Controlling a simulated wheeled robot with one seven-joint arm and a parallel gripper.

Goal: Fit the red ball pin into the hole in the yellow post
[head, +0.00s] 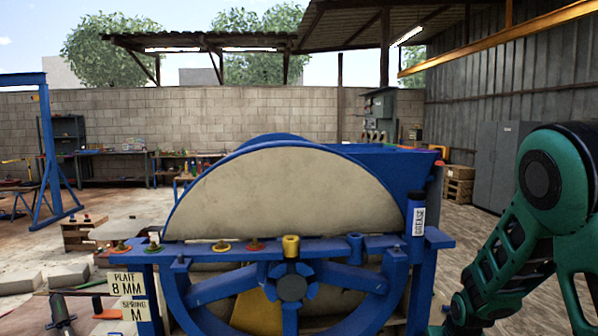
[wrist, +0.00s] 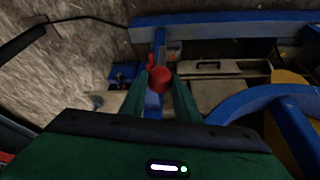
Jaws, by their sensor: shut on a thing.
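The red ball pin (wrist: 159,77) is between the fingertips of my gripper (wrist: 159,88) in the wrist view. Its round red head faces the camera; its lower part is hidden. My gripper is shut on it, above the floor beside the blue frame. The yellow post (head: 291,246) stands on the blue front beam of the crusher, near the middle in the head view. The hole in it is not clear from this angle. I cannot make out the yellow post in the wrist view. My green arm is at the far right of the head view; the pin does not show clearly there.
A blue post (head: 355,244) stands right of the yellow one, and a blue grease tube (head: 418,215) farther right. Red (head: 255,245) and yellow (head: 220,247) ringed pieces sit on the beam to the left. A spoked blue wheel (head: 291,287) is below.

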